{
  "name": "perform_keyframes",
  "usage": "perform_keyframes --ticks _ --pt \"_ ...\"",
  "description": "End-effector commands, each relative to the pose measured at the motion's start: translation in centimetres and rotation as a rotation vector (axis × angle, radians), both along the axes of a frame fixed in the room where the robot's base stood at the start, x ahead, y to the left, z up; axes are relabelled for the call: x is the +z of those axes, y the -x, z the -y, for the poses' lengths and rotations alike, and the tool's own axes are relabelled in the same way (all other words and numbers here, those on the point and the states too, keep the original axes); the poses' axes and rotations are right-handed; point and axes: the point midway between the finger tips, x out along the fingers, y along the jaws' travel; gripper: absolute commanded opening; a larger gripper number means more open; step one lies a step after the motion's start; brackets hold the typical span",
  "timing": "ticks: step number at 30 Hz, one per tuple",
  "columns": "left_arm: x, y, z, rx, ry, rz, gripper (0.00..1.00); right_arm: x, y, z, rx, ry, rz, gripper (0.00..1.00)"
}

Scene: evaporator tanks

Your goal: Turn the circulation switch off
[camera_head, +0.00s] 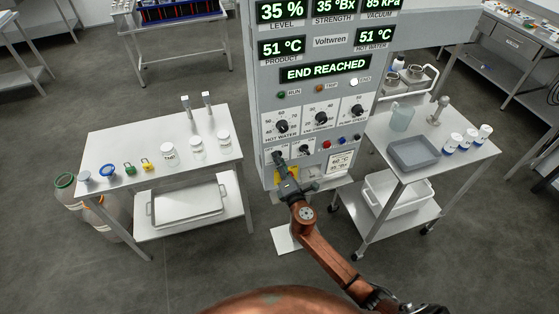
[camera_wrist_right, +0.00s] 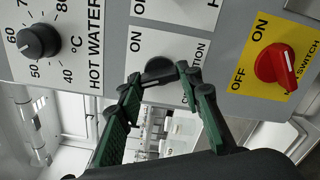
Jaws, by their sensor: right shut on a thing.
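The circulation switch is a black knob (camera_wrist_right: 158,70) on a white label on the grey control panel (camera_head: 256,110). "ON" and part of "CIRCULATION" show beside it in the right wrist view; any "OFF" mark is hidden behind a finger. My right gripper (camera_wrist_right: 164,80) is closed around this knob, with a green and black finger on each side. In the head view my right gripper (camera_head: 282,170) reaches the panel's lower left, covering most of the knob. I cannot tell which way the knob points. My left gripper is not in view.
A red main switch (camera_wrist_right: 277,63) on a yellow plate lies close beside the gripper, and the hot water knob (camera_wrist_right: 38,42) is on the other side. The display (camera_head: 325,69) reads "END REACHED". A table (camera_head: 110,140) with jars stands left, a cart (camera_head: 470,160) right.

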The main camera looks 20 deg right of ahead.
Motion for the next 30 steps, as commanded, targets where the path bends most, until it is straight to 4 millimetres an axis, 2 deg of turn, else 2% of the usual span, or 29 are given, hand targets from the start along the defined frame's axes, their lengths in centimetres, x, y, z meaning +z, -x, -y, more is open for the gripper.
perform_keyframes --ticks 12,30 --pt "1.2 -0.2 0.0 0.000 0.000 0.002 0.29 -0.1 0.0 0.0 0.001 0.278 0.007 0.09" --pt "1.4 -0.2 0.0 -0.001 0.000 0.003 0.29 -0.2 0.0 0.0 0.001 0.362 0.011 0.09"
